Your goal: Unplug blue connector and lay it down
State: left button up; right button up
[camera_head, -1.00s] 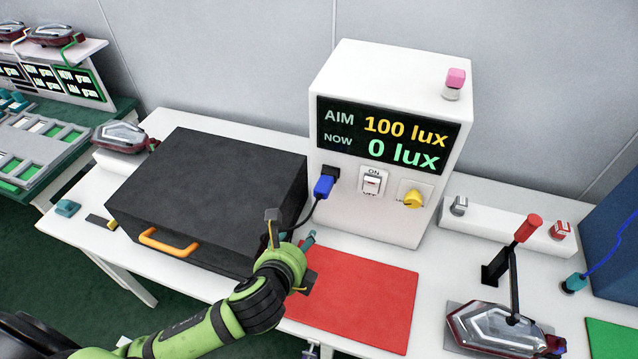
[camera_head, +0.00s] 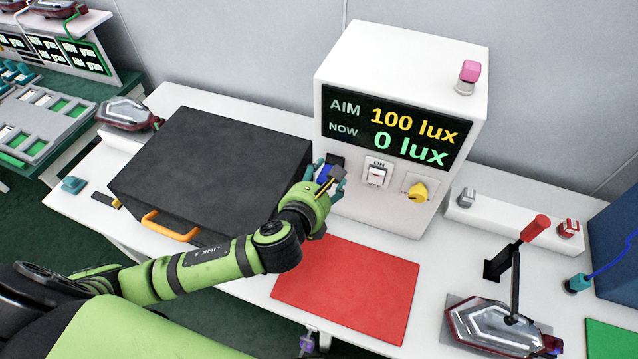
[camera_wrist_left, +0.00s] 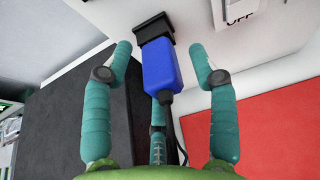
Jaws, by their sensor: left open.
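The blue connector (camera_wrist_left: 161,76) is plugged into the black socket (camera_wrist_left: 154,27) on the front of the white box (camera_head: 385,208); its dark cable hangs down from it. In the head view the connector (camera_head: 324,172) is partly hidden by my gripper. My left gripper (camera_head: 330,178) is at the socket. In the left wrist view its teal fingers (camera_wrist_left: 163,75) are open around the connector, one on each side and one below, with gaps at the two sides. Whether the lower finger touches it I cannot tell. My right gripper is not in view.
A black case (camera_head: 215,165) with an orange handle stands left of the box. A red mat (camera_head: 348,290) lies clear in front. A rocker switch (camera_head: 377,173) and yellow knob (camera_head: 417,191) are close right of the socket. A lever clamp (camera_head: 512,260) and lamp (camera_head: 490,328) stand at right.

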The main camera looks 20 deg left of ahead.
pick_arm(q)
jog(key=shift+d, duration=0.1)
jog(key=c, duration=1.1)
jog(key=o, duration=1.1)
jog(key=shift+w, duration=0.1)
